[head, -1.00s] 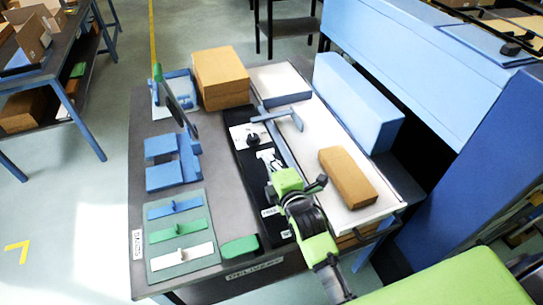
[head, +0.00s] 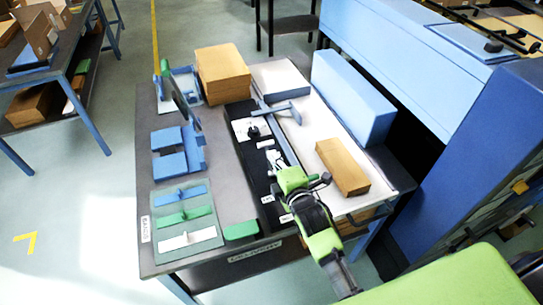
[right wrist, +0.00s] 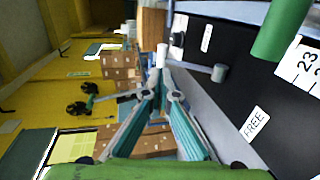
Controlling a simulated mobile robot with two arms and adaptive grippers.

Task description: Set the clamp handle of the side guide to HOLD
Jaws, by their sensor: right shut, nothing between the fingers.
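The side guide (head: 283,113) is a grey-blue T-shaped piece beside the white bed, on the black strip's right edge. In the right wrist view, a grey handle with a round knob (right wrist: 219,73) lies over the black strip; it looks like the clamp handle. A white FREE label (right wrist: 255,123) is on the strip, apart from the knob. My right gripper (head: 273,158) is shut and empty, low over the strip; its fingertips (right wrist: 161,58) appear near the handle's far end. Contact cannot be told. In the head view the handle is hard to make out. My left gripper is not in view.
A brown block (head: 342,167) lies on the white bed (head: 318,133) right of my gripper. A long light-blue block (head: 352,95) stands beyond it. Brown boxes (head: 222,72) and blue pieces (head: 177,152) are on the grey table. A green cylinder (right wrist: 283,27) is near the strip.

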